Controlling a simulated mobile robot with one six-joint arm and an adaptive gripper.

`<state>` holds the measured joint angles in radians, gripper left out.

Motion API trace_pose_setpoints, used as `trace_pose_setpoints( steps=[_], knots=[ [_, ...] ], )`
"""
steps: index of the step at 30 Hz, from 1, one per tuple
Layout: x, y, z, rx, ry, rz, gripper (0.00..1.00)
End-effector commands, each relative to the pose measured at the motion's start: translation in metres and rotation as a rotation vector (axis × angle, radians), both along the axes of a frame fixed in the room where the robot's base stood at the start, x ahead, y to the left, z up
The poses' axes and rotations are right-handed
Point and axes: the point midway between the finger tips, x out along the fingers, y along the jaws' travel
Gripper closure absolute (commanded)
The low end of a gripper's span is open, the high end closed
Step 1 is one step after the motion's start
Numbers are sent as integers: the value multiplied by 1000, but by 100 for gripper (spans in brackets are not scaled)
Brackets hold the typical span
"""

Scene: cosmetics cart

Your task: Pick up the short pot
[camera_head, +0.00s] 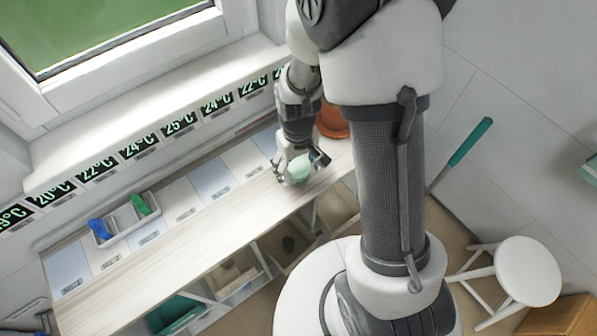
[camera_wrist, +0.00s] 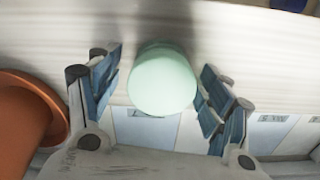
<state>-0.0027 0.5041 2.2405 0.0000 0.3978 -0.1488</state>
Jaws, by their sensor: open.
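The short pot seems to be the pale mint-green round thing (camera_head: 298,169) on the wooden cart top, near its right end. In the wrist view the mint pot (camera_wrist: 162,80) shows as a smooth round shape between my two fingers. My gripper (camera_head: 300,168) is open above and around it, with one finger on either side. The pot's far side is partly hidden by my gripper in the head view.
An orange-brown pot (camera_head: 333,122) stands close behind my gripper, partly hidden by my arm; it also shows at left in the wrist view (camera_wrist: 22,125). A white tray (camera_head: 126,222) with blue and green items sits further left. The wooden top (camera_head: 170,262) between is clear.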

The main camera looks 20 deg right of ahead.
Motion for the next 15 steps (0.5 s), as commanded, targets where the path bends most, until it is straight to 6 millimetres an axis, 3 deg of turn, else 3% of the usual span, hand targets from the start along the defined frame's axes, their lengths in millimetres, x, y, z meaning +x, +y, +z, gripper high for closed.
trace_pose_setpoints(
  steps=[6,15],
  knots=[
    [0,0,0,0,-1,1,28],
    [0,0,0,0,-1,1,48]
  ],
)
